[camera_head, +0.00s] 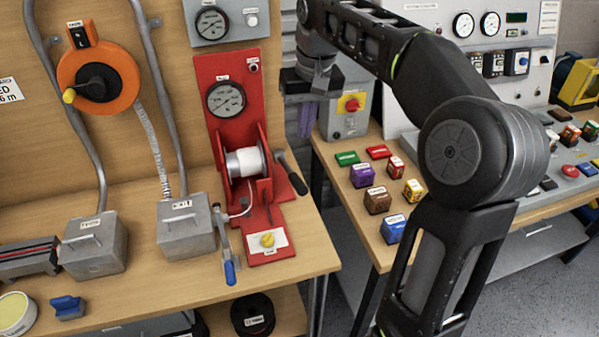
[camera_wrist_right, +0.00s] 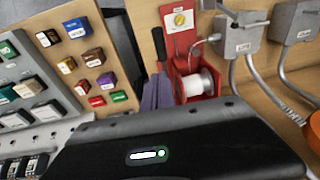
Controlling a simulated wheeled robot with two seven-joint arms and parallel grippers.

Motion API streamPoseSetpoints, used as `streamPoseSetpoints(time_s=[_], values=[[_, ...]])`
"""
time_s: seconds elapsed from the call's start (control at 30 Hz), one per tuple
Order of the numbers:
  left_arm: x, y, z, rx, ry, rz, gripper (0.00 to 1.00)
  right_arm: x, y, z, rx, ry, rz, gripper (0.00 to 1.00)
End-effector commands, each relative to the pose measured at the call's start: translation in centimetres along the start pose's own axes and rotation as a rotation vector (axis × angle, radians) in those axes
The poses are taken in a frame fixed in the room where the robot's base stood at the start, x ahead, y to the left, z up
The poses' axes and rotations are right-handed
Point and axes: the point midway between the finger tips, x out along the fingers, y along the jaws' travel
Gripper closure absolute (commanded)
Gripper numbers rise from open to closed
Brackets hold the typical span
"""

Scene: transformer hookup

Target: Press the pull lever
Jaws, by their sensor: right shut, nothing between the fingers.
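A red winch unit (camera_head: 268,190) with a white spool (camera_head: 244,162) and a gauge stands on the wooden bench. A black-handled lever (camera_head: 291,174) sticks out from its right side. A second lever with a blue handle (camera_head: 229,270) stands at its front left. No readable label tells me which one is the pull lever. My right gripper (camera_head: 308,118) is shut and empty, pointing down, to the right of the red panel and apart from it in the head view. In the right wrist view its purple fingers (camera_wrist_right: 158,92) show beside the winch and black lever (camera_wrist_right: 159,45). My left gripper is not in view.
Two grey boxes (camera_head: 95,247) with conduits stand left of the winch, and an orange reel (camera_head: 98,78) hangs above. Several coloured blocks (camera_head: 377,201) sit on the right table. A gap separates both tables. A grey box with a red knob (camera_head: 350,104) stands behind my right arm.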

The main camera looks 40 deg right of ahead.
Motion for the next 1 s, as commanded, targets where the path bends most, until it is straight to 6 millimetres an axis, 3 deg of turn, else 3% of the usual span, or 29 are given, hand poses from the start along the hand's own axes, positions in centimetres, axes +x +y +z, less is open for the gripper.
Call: streamPoseSetpoints(time_s=[0.3,0.5,0.7,1.0], values=[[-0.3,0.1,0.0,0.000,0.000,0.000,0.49,6.5,0.0,0.1,0.000,-0.007,0.001,1.00],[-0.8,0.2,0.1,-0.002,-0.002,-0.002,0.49,9.3,-0.3,1.2,-0.001,-0.004,0.000,1.00],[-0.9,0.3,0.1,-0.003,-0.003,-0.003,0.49,10.7,-0.5,1.9,0.000,-0.001,0.000,1.00],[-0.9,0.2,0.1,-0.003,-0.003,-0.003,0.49,10.8,-0.6,1.9,0.000,-0.001,0.000,1.00]])
